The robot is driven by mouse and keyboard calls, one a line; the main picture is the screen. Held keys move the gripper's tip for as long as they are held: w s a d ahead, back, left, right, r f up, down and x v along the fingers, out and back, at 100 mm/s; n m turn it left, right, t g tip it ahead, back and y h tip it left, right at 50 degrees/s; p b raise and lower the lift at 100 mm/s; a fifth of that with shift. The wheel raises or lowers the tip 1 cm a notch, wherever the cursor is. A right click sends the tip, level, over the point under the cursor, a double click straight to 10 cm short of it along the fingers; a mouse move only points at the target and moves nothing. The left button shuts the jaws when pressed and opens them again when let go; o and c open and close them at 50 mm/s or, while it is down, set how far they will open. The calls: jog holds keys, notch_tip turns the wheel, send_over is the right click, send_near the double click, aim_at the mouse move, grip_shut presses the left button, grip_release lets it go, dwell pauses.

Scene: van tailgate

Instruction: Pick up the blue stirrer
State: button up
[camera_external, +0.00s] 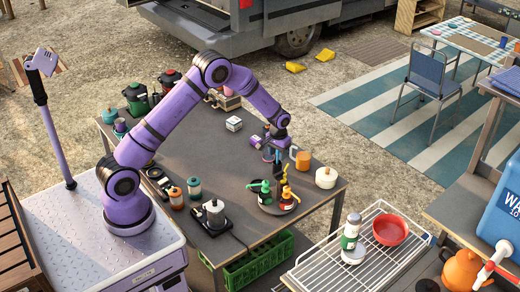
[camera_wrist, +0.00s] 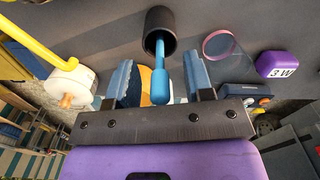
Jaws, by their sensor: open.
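The blue stirrer (camera_wrist: 161,72) shows in the wrist view, with a thin shaft and a thicker rounded end. Its far end goes into a black cylindrical holder (camera_wrist: 160,28). My gripper (camera_wrist: 160,82) is open, with one blue-grey finger on each side of the stirrer's thick end. Gaps show between the stirrer and both fingers. In the external view my gripper (camera_external: 279,150) is low over the dark table (camera_external: 220,165), beside an orange mug (camera_external: 303,159). The stirrer cannot be made out clearly there.
Pump bottles with green (camera_external: 260,188) and orange (camera_external: 288,196) tops stand on a round tray close to my gripper. A white lidded pot (camera_external: 326,177) stands to the right. A purple block (camera_wrist: 277,64) and a pinkish round disc (camera_wrist: 222,45) are right of the holder.

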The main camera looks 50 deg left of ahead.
grip_shut()
